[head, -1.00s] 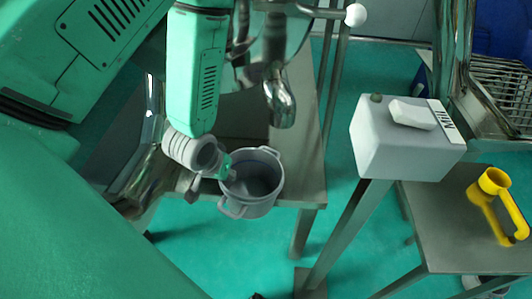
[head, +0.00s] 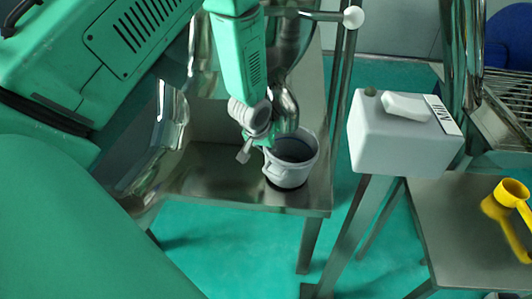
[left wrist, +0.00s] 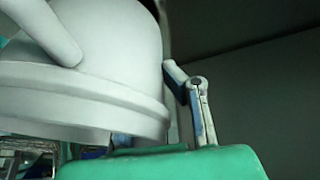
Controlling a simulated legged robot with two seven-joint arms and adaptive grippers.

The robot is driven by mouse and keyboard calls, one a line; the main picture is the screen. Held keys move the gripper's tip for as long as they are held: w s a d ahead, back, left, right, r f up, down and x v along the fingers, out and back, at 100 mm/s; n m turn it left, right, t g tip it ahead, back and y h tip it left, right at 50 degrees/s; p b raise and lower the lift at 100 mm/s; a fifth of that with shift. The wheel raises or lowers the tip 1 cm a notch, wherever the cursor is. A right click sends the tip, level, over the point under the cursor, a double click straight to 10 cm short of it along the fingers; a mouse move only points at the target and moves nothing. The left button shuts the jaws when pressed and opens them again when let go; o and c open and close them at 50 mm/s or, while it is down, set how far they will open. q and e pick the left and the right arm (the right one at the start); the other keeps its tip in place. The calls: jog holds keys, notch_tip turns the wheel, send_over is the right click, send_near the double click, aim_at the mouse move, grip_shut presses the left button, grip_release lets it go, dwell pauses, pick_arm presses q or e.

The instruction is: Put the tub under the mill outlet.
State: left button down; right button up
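The light grey tub (head: 287,174) has side handles and is upright at the front right of the steel table. I cannot tell whether its base touches the table. The shiny mill outlet (head: 285,108) comes down over the tub's rear left rim and hides part of it. My left gripper (head: 262,143) is at the tub's left rim, seemingly shut on it. In the left wrist view the tub (left wrist: 95,85) fills the left side, with one finger (left wrist: 197,105) against its wall; the other finger is hidden. My right gripper is not in view.
The steel table (head: 240,190) ends just in front of the tub. A grey box on a post (head: 400,145) stands to the right. A yellow scoop (head: 513,195) lies on another steel table (head: 445,240) at far right. A white-knobbed rod (head: 353,17) is behind.

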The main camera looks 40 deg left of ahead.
pick_arm(q)
jog(key=shift+f, duration=0.65)
jog(key=shift+a, duration=0.4)
jog(key=c, duration=1.7)
grip_release()
jog(key=a, duration=0.1)
jog(key=a+f, duration=0.1)
jog(key=shift+s+a, duration=0.1)
jog(key=shift+a, duration=0.3)
jog(key=shift+d, duration=0.1)
jog(key=d+r, duration=0.2)
jog(key=d+r+p, duration=0.1)
jog(key=shift+s+r, duration=0.15)
jog(key=shift+s, duration=0.15)
jog(key=s+a+p+v, duration=0.1)
jog(key=p+v, duration=0.2)
jog(key=v, duration=0.6)
jog(key=shift+s+d+f+m+g+h+p, duration=0.15)
jog(key=shift+s+d+f+m+g+p, duration=0.4)
jog(key=shift+s+d+f, duration=2.55)
jog(key=shift+s+d+f+m+g+h+p, duration=0.15)
jog(key=shift+s+f+m+g, duration=0.95)
jog(key=shift+s, duration=4.15)
jog(key=shift+s+d+f+m+g+h+p, duration=0.2)
jog(key=shift+s+d+f+m+g+p, duration=0.25)
jog(key=shift+s+d+f, duration=2.7)
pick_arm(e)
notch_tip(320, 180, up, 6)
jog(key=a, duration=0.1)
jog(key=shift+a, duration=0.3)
